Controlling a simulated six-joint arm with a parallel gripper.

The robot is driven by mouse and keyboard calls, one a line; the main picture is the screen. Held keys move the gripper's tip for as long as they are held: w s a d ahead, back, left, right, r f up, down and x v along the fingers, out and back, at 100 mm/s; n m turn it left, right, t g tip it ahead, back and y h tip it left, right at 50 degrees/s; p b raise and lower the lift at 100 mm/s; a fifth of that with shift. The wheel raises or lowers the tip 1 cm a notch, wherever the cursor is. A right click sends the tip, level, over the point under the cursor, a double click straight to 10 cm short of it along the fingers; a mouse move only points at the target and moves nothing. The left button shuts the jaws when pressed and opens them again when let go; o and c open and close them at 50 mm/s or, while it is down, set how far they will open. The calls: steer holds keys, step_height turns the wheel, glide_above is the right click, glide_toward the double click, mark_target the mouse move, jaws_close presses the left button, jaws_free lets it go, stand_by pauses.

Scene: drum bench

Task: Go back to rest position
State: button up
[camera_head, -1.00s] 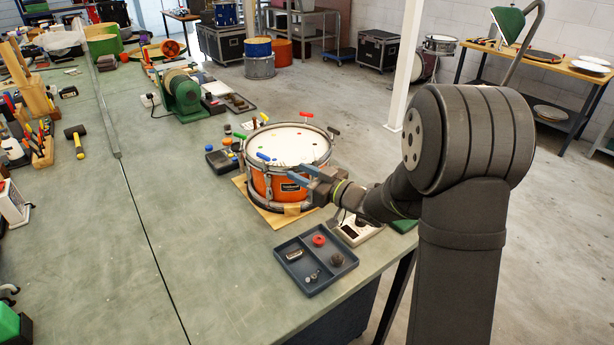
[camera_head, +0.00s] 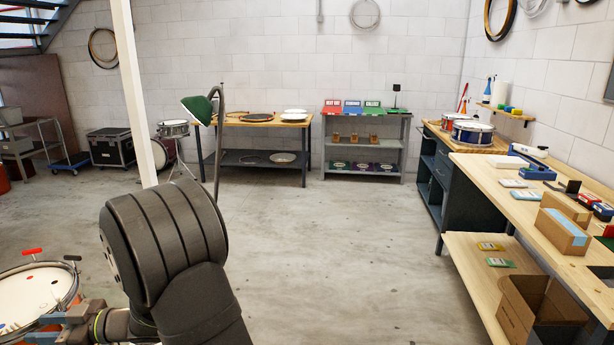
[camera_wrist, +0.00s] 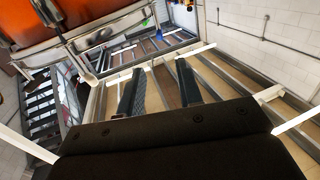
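My gripper (camera_head: 50,328) is at the lower left of the head view, close to the near right side of a drum (camera_head: 30,298) with a white head. Its two fingers also show in the wrist view (camera_wrist: 160,66), spread apart with nothing between them. The drum's orange shell and metal rim (camera_wrist: 85,40) fill the upper left of the wrist view. Whether the gripper touches the drum I cannot tell. My arm rises from the bottom of the head view. Most of the drum's shell is cut off or hidden there.
A wooden bench (camera_head: 560,180) with boxes runs along the right. An open cardboard box (camera_head: 535,305) is on its lower shelf. A table with a green lamp (camera_head: 197,108) and a grey shelf rack (camera_head: 365,145) stand at the back. A white post (camera_head: 134,90) rises behind my arm. The middle floor is clear.

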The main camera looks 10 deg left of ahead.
steer(key=x, duration=1.6)
steer(key=shift+a, duration=0.25)
steer(key=v, duration=1.8)
steer(key=x, duration=1.8)
steer(key=shift+s+d, duration=0.1)
steer(key=shift+a+f+t, duration=0.1)
steer(key=shift+a+t, duration=0.1)
steer(key=shift+t, duration=0.1)
steer(key=shift+d+m+t, duration=0.1)
steer(key=shift+m+t, duration=0.2)
steer(key=shift+m, duration=0.1)
steer(key=shift+w+m+t+y, duration=0.2)
steer(key=shift+m+t, duration=0.7)
steer(key=shift+t, duration=0.5)
steer(key=shift+w+m+t+y, duration=0.15)
steer(key=shift+m+t, duration=0.75)
steer(key=shift+t, duration=0.5)
steer(key=shift+w+m+t+h, duration=0.2)
steer(key=shift+m+t+h, duration=0.35)
steer(key=shift+m+t, duration=1.25)
steer(key=shift+w+t, duration=0.1)
steer(key=shift+t, duration=0.6)
